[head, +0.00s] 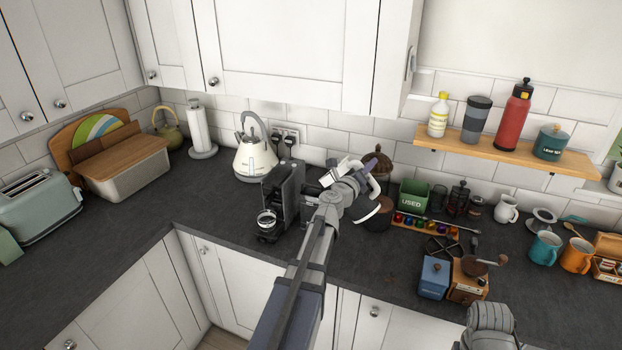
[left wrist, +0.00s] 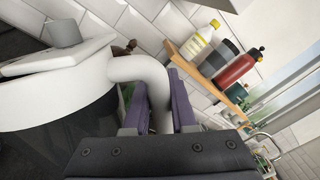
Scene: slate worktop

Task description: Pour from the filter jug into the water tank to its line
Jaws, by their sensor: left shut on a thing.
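My left gripper (head: 372,174) is shut on the white handle of the filter jug (left wrist: 150,68), above the worktop. In the left wrist view the handle runs between the purple-grey fingers (left wrist: 160,98); the jug's white top and dark see-through body lie to the left. In the head view my arm hides much of the jug, and its tilt is hard to judge. The dark coffee machine (head: 284,190) stands left of the gripper, apart from it. I cannot clearly make out its water tank, fill line or water level.
A cream kettle (head: 254,157) stands behind the machine. To the right are a green bin marked USED (head: 413,196), a capsule rack, a blue box (head: 434,277) and a grinder (head: 468,280). A wooden shelf (head: 510,151) holds bottles.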

